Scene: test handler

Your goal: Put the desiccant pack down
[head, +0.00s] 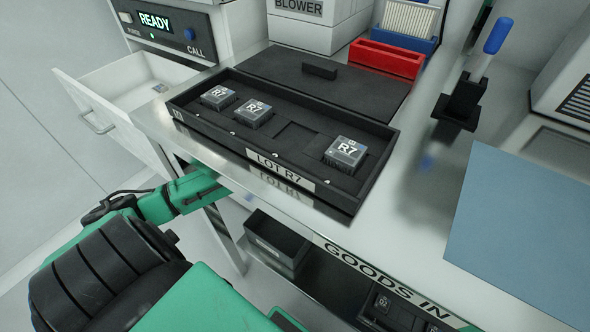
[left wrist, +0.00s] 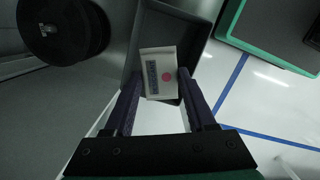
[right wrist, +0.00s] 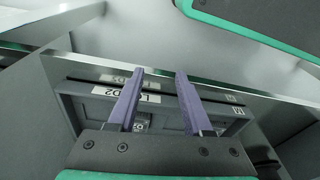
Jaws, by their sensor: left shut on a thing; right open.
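The desiccant pack (left wrist: 160,75) is a small pale packet with a pink dot and a dark printed block. It sits between the fingertips of my left gripper (left wrist: 158,88), which is shut on it. Behind it in the left wrist view is an open dark grey bin (left wrist: 195,40); I cannot tell how far below the pack it lies. My right gripper (right wrist: 155,85) is open and empty, in front of a dark tray (right wrist: 165,108) with a D2 label. Neither gripper's fingers show in the head view.
The bench holds a black LOT R7 tray (head: 270,165) with 3 chips and one empty pocket. Beside it are a dark lid (head: 310,85), a red holder (head: 385,60) and a blue mat (head: 520,215). An open drawer (head: 110,115) juts out at left. A dark bin (head: 275,240) stands below the bench.

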